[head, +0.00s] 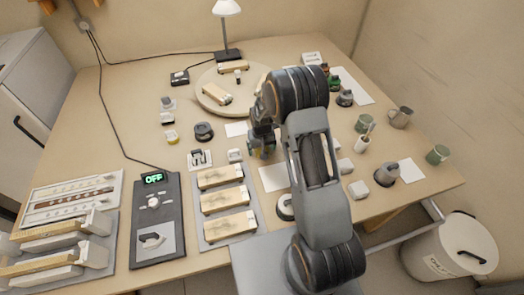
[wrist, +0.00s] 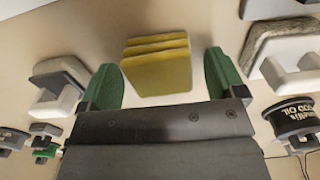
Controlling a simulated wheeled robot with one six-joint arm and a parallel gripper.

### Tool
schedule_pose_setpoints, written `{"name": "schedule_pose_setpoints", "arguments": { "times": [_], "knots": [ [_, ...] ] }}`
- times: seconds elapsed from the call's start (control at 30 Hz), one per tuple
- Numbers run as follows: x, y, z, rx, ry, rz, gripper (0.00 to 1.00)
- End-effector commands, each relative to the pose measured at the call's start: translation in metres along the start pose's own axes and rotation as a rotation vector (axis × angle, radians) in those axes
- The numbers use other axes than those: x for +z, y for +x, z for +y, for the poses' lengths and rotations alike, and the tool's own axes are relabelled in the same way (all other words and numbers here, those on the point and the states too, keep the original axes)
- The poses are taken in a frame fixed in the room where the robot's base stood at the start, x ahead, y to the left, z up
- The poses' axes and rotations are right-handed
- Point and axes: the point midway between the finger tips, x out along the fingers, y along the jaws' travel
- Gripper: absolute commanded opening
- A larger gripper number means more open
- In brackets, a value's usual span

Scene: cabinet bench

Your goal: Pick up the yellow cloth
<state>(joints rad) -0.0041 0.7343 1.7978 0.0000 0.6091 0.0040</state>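The yellow cloth (wrist: 158,75) is a small folded stack with several layers, seen in the wrist view on the pale bench top. It lies between the two green fingers of my gripper (wrist: 163,80), close to the left finger and with a gap to the right one. My gripper is open. In the head view my gripper (head: 262,147) points down over the middle of the bench, and the cloth is mostly hidden there by the gripper and arm.
A dark tin (head: 203,131) and a white block (head: 235,155) stand left of my gripper. A grey tray (head: 202,238) with wooden pieces lies in front. Mugs (head: 400,117) stand at right. A round turntable (head: 209,106) and a lamp (head: 229,55) are behind.

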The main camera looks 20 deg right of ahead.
Motion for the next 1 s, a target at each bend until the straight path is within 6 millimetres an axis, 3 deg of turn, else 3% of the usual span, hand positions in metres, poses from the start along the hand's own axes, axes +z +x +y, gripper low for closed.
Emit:
{"name": "schedule_pose_setpoints", "arguments": {
  "times": [0.07, 0.5, 0.77, 1.0],
  "knots": [
    [0.000, 0.000, 0.000, 0.000, 0.000, 0.000, 0.81],
    [0.000, 0.000, 0.000, 0.000, 0.000, 0.000, 0.39],
    [0.000, -0.001, 0.000, 0.000, 0.000, 0.000, 0.38],
    [0.000, -0.021, 0.000, 0.000, 0.000, 0.001, 0.38]
  ]
}}
